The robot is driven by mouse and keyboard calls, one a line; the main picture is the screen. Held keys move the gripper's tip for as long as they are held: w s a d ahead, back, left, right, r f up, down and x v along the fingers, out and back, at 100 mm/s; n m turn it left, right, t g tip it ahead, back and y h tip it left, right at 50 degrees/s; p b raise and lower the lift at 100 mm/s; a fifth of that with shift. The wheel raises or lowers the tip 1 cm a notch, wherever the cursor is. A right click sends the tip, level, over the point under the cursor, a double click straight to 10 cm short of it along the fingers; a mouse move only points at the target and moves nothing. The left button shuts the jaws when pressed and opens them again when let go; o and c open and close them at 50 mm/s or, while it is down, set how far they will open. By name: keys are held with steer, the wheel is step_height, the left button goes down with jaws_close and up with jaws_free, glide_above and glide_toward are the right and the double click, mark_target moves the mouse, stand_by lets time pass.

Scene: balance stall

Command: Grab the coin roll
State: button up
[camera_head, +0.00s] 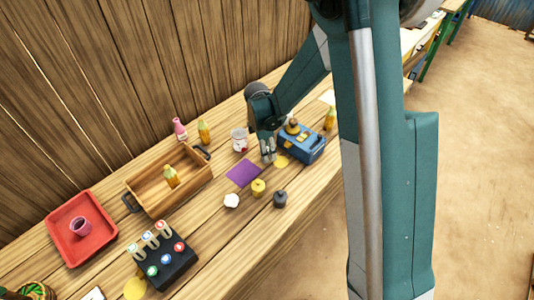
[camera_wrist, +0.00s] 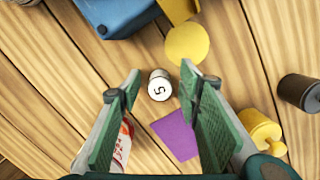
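The likely coin roll (camera_wrist: 159,85) is a small pale cylinder with a dark digit on its end, standing on the wooden table in the wrist view. My gripper (camera_wrist: 160,79) is open, its green-padded fingers on either side of the roll in this view. No contact with the roll shows, and I cannot tell the height gap. In the head view my gripper (camera_head: 268,156) points down at the table beside the blue box. I cannot make out the roll there; it seems hidden by my gripper.
Close by are a purple sheet (camera_wrist: 176,135), a yellow disc (camera_wrist: 187,43), a blue box (camera_head: 303,143), a yellow weight (camera_head: 258,188), a dark weight (camera_head: 280,199) and a red-and-white jar (camera_head: 239,141). A wooden tray (camera_head: 146,203) stands left.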

steer(key=shift+c, duration=0.5)
steer(key=c, duration=1)
steer(key=shift+r, duration=0.1)
steer(key=shift+r+p, duration=0.7)
steer(key=shift+r, duration=4.25)
